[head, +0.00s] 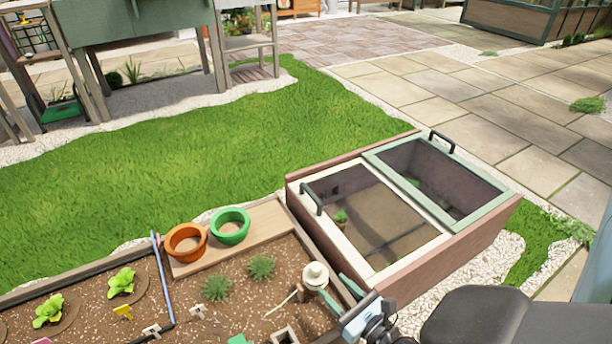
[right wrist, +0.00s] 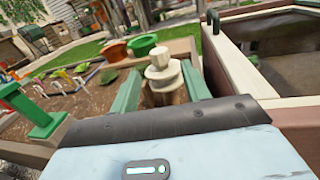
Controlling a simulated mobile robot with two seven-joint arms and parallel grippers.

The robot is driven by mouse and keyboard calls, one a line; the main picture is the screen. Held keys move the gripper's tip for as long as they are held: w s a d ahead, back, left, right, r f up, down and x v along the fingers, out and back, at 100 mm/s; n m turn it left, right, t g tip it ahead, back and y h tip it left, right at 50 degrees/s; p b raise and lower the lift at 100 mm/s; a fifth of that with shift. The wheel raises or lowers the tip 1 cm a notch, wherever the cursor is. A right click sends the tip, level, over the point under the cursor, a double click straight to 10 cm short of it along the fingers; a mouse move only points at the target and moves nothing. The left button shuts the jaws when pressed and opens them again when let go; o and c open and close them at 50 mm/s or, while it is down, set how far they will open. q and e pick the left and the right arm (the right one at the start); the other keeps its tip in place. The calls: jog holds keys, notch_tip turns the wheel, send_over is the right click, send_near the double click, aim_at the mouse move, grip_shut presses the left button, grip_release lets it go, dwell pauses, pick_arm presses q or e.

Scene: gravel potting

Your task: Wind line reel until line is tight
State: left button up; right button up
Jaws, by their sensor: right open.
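A cream, round-topped knob on a wooden spool, which looks like the line reel (head: 315,274), stands upright at the right end of the soil bed. It also shows in the right wrist view (right wrist: 160,64). My right gripper (head: 338,294) is open beside it. In the right wrist view its green fingers (right wrist: 160,92) stand left and right of the spool; I cannot tell whether they touch it. A thin pale stick or line (head: 284,302) runs from near the reel over the soil. Whether any line is tight cannot be told. My left gripper is not in view.
A cold frame (head: 430,255) with glazed lids and dark handles stands close to the right of the reel. An orange pot (head: 186,243) and a green pot (head: 230,226) stand on a board behind the bed. Seedlings and small labels (head: 152,330) stand in the soil.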

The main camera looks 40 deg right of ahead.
aim_at(320, 273)
jog(key=shift+w, duration=0.5)
jog(key=w, duration=0.2)
jog(key=w+b, duration=0.2)
jog(key=w, duration=0.1)
jog(key=shift+w+d, duration=0.3)
jog(key=shift+w, duration=0.05)
jog(key=shift+w+b, duration=0.3)
jog(key=shift+w, duration=0.2)
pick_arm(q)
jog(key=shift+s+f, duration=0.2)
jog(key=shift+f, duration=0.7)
pick_arm(e)
jog(key=c, duration=1)
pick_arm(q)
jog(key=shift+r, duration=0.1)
pick_arm(e)
jog(key=shift+o, duration=0.2)
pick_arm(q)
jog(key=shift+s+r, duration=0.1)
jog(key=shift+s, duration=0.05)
pick_arm(e)
jog(key=shift+m+h, duration=0.3)
